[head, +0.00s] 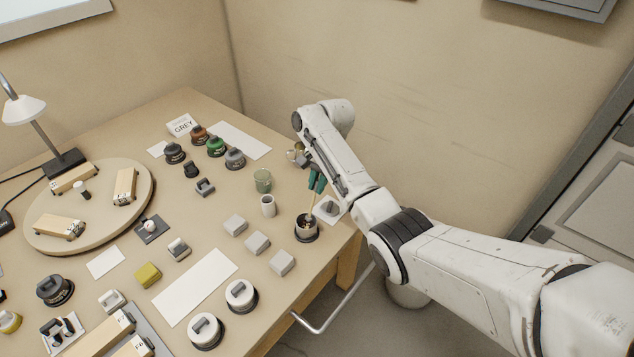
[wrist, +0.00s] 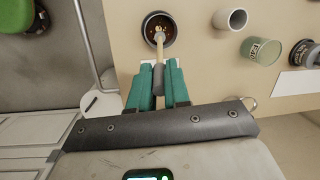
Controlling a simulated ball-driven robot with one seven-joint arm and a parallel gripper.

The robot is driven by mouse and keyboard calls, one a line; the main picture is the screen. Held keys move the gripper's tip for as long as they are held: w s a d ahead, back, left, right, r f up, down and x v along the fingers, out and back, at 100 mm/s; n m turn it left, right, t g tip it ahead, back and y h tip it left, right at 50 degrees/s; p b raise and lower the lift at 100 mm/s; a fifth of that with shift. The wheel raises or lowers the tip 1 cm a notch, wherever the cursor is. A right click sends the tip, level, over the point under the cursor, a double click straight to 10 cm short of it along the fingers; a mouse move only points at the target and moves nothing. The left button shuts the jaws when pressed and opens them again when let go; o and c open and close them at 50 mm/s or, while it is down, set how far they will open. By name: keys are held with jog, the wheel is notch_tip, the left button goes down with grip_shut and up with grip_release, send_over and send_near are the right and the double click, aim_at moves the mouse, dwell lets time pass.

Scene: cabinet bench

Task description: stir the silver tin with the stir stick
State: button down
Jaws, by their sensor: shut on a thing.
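My gripper (head: 317,182) with green fingers is shut on the stir stick (head: 310,207) above the right end of the bench. In the wrist view, the fingers (wrist: 158,80) hold the stick's grey grip, and the pale shaft (wrist: 159,44) runs into an open round tin (wrist: 151,37). The tin has a dark rim and dark brown, speckled contents. In the head view, this tin (head: 306,236) stands upright near the bench's right edge. Its wall looks dark, so I cannot tell that it is silver. The stick's lower end is inside the tin; its depth is hidden.
A white cup (head: 268,206) and a green glass (head: 262,181) stand close left of the tin. Several grey blocks (head: 257,243) lie in front-left. Lidded tins (head: 215,146) stand further back. A grey piece on a white card (head: 330,208) is just right. The bench edge is close.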

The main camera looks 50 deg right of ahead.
jog(key=shift+w+a+f+b, duration=0.15)
jog(key=shift+f+b, duration=0.3)
jog(key=shift+f, duration=0.5)
jog(key=shift+w+a+f+b, duration=0.15)
jog(key=shift+f+b, duration=0.3)
jog(key=shift+f, duration=0.45)
jog(key=shift+a+f+b, duration=0.25)
jog(key=shift+f+b, duration=0.2)
jog(key=shift+f, duration=0.5)
jog(key=shift+w, duration=0.1)
